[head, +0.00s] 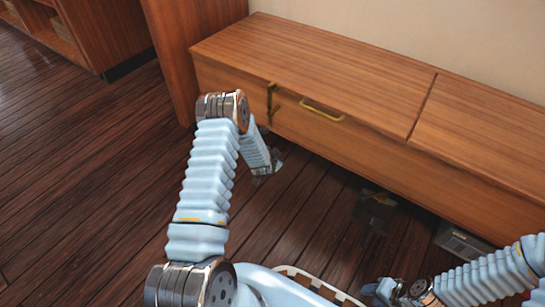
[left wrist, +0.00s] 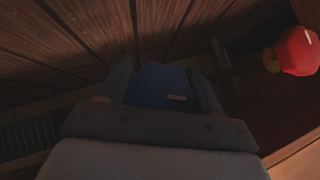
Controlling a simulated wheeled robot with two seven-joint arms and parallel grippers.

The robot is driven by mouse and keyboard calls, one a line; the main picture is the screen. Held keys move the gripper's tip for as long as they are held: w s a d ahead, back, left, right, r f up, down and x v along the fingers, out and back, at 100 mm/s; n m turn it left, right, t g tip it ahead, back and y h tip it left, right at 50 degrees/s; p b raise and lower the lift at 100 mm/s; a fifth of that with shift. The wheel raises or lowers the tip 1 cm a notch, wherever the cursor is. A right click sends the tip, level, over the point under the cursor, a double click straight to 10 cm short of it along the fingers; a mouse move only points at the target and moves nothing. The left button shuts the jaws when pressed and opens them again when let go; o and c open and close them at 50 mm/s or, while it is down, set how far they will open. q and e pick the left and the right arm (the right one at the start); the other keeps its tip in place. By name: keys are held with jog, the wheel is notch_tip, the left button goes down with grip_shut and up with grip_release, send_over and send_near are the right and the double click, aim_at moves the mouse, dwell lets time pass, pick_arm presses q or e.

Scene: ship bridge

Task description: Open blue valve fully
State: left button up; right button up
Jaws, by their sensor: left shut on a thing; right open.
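The blue valve (left wrist: 162,84) shows dimly in the left wrist view, between the two dark fingers of my left gripper (left wrist: 165,80). The fingers are shut on its sides. A small pale mark shows on its face. How far it is turned cannot be told. In the head view my left gripper (head: 263,173) is low in front of the wooden bench, partly hidden by its own arm. I cannot make out the valve there. My right gripper (head: 382,291) is open and empty, low at the bottom edge of the head view, away from the bench.
A red knob (left wrist: 299,51) is right of the valve in the left wrist view. The wooden bench (head: 330,70) has a brass handle (head: 322,110). A dark object (head: 375,209) and a grey vented box (head: 461,243) sit low by the bench. Floor at left is clear.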

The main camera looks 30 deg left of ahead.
pick_arm(q)
jog(key=shift+s+f+n+h+b, duration=0.1)
jog(key=shift+f+n+h+b, duration=0.1)
jog(key=shift+n+h+b, duration=0.35)
jog(key=shift+d+n+h, duration=0.1)
jog(key=shift+n+h, duration=0.35)
jog(key=shift+h, duration=0.8)
jog(key=n+h, duration=0.1)
jog(key=h, duration=0.1)
jog(key=d+n+h, duration=0.1)
jog(key=h, duration=0.2)
jog(key=shift+r+n, duration=0.15)
jog(key=shift+n, duration=0.25)
jog(key=n+h, duration=0.2)
jog(key=h, duration=0.2)
jog(key=shift+d+r+n+h, duration=0.2)
jog(key=shift+d+n+h, duration=0.1)
jog(key=shift+n, duration=0.1)
jog(key=shift+d+r+n+t+h, duration=0.1)
jog(key=shift+r+n+t+h, duration=0.1)
jog(key=shift+n+t+h, duration=0.55)
jog(key=shift+d+r+n+t+h, duration=0.15)
jog(key=shift+n+t+h, duration=0.2)
jog(key=shift+n+h, duration=0.7)
jog(key=o, duration=1)
jog(key=shift+c, duration=0.2)
jog(key=shift+a, duration=0.1)
jog(key=shift+a, duration=0.1)
